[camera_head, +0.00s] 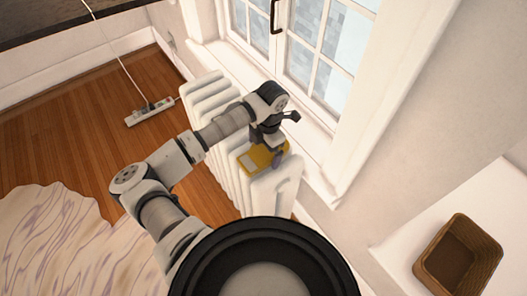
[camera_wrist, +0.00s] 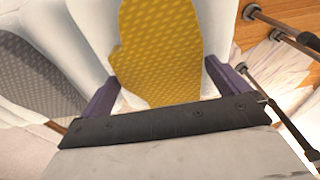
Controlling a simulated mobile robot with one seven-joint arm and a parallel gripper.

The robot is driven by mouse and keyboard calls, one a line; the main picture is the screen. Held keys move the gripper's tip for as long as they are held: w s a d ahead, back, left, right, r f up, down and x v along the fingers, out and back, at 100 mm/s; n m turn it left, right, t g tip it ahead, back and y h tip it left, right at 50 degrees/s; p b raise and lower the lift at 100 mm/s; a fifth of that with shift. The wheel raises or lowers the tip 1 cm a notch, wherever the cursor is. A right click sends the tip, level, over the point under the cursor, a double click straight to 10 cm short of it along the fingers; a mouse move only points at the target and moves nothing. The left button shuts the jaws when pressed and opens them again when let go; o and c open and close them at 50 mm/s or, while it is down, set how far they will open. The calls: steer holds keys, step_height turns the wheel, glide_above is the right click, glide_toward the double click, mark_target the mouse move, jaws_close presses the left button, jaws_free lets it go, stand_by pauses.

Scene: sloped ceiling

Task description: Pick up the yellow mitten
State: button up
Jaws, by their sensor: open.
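The yellow mitten (camera_head: 256,153) lies on top of the white radiator (camera_head: 206,88) below the window. In the wrist view the mitten (camera_wrist: 160,48) has a dotted pattern and extends between my purple fingers, its near end hidden behind the dark gripper body. My gripper (camera_wrist: 163,78) is open, with one finger on each side of the mitten; I cannot tell whether they touch it. In the head view my gripper (camera_head: 274,151) is over the mitten and partly hides it.
A grey patterned mitten (camera_wrist: 38,75) lies left of the yellow one. Metal pipes (camera_wrist: 285,27) show at right. The window (camera_head: 316,50) and wall are close behind the radiator. A wicker basket (camera_head: 459,256) stands at right. A power strip (camera_head: 149,111) lies on the wooden floor.

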steer(key=c, duration=0.8)
steer(key=shift+r, duration=0.1)
